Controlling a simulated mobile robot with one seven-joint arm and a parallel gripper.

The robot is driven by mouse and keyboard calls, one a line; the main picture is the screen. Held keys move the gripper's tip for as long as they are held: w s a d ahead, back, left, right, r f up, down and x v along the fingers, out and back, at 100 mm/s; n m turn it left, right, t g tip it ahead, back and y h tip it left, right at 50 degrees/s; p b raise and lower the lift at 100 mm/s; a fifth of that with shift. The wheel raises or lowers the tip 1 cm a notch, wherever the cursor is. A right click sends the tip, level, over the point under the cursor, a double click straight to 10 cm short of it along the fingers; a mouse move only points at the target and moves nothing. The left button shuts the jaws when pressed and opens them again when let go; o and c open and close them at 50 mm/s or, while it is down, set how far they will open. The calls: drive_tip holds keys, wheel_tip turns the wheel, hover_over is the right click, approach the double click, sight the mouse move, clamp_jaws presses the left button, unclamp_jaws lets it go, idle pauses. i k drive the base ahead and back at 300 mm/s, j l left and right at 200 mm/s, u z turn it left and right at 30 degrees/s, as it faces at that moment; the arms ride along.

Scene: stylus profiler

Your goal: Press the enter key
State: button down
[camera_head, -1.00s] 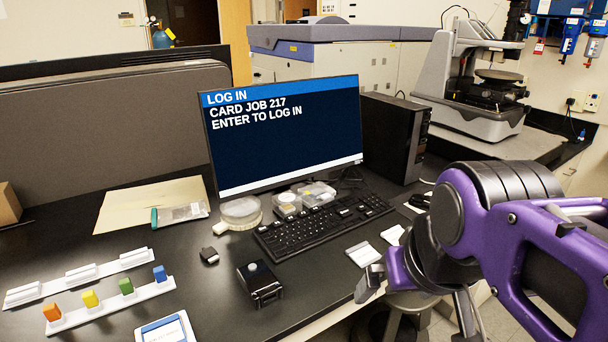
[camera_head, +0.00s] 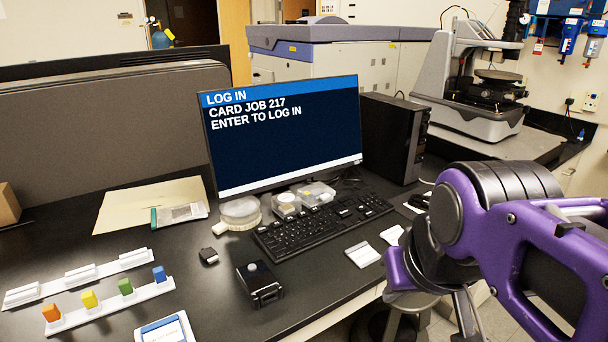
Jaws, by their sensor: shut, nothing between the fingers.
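The black keyboard (camera_head: 300,232) lies on the dark desk in front of the monitor. Its keys are small here, and I cannot single out the enter key. The monitor (camera_head: 285,145) reads "LOG IN", "CARD JOB 217" and "ENTER TO LOG IN". My purple arm (camera_head: 510,225) fills the lower right, to the right of the keyboard. My gripper's fingers are hidden behind the arm's near links. I see no part of my arm over the keyboard.
Clear boxes (camera_head: 317,193) and a round container (camera_head: 240,212) sit behind the keyboard. The computer tower (camera_head: 394,137) stands right of the monitor. Coloured blocks stand on a white rack (camera_head: 110,306).

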sight(344, 212)
drive_tip(key=i+l+z, duration=0.1)
drive_tip(key=i+l, duration=0.15)
drive_tip(key=l, duration=0.25)
drive_tip(key=i+l+z, duration=0.15)
drive_tip(key=i+l, duration=0.15)
drive_tip(key=l, duration=0.15)
